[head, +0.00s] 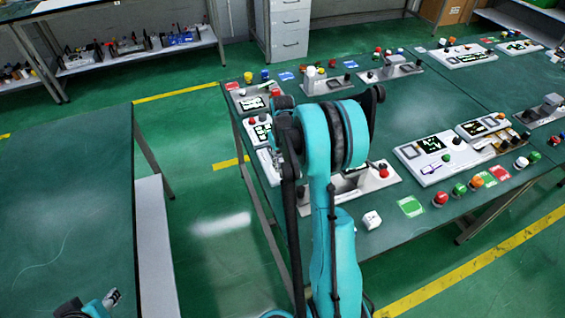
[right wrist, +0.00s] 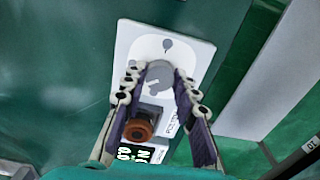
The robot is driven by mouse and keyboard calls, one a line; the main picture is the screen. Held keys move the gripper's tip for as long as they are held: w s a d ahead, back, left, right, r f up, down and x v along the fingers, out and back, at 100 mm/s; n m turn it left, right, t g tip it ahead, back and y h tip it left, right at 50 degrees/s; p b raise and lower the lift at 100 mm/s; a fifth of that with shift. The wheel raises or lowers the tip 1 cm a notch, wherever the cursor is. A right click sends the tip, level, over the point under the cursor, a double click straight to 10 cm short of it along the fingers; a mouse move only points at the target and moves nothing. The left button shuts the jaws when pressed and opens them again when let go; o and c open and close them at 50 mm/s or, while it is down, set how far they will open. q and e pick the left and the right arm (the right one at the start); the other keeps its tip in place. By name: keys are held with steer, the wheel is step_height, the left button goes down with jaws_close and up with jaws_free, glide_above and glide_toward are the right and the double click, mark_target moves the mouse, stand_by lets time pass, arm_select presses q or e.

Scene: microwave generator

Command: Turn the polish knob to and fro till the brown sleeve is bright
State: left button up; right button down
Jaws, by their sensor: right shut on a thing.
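The polish knob (right wrist: 158,76) is a grey round knob on a white panel (right wrist: 198,57) in the right wrist view. My right gripper (right wrist: 159,72) is shut on it, with one finger on each side. The brown sleeve (right wrist: 140,128) sits on a dark mount below the knob, between the finger links, and looks dull orange-brown on top. A dark display (right wrist: 133,153) with green characters is partly cut off below it. In the head view my right arm hides its gripper and the knob. My left gripper (head: 113,297) shows only in part at the bottom left; its jaw state is unclear.
The green table (head: 330,240) carries several white devices, such as a panel with a screen (head: 437,155), and coloured buttons like the red one (head: 440,199). Another table (head: 70,210) at left is bare.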

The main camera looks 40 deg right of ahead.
mark_target(282, 165)
steer(key=m, duration=0.7)
stand_by(0.6)
steer(key=c, duration=1.2)
jaws_free()
step_height(282, 165, up, 12)
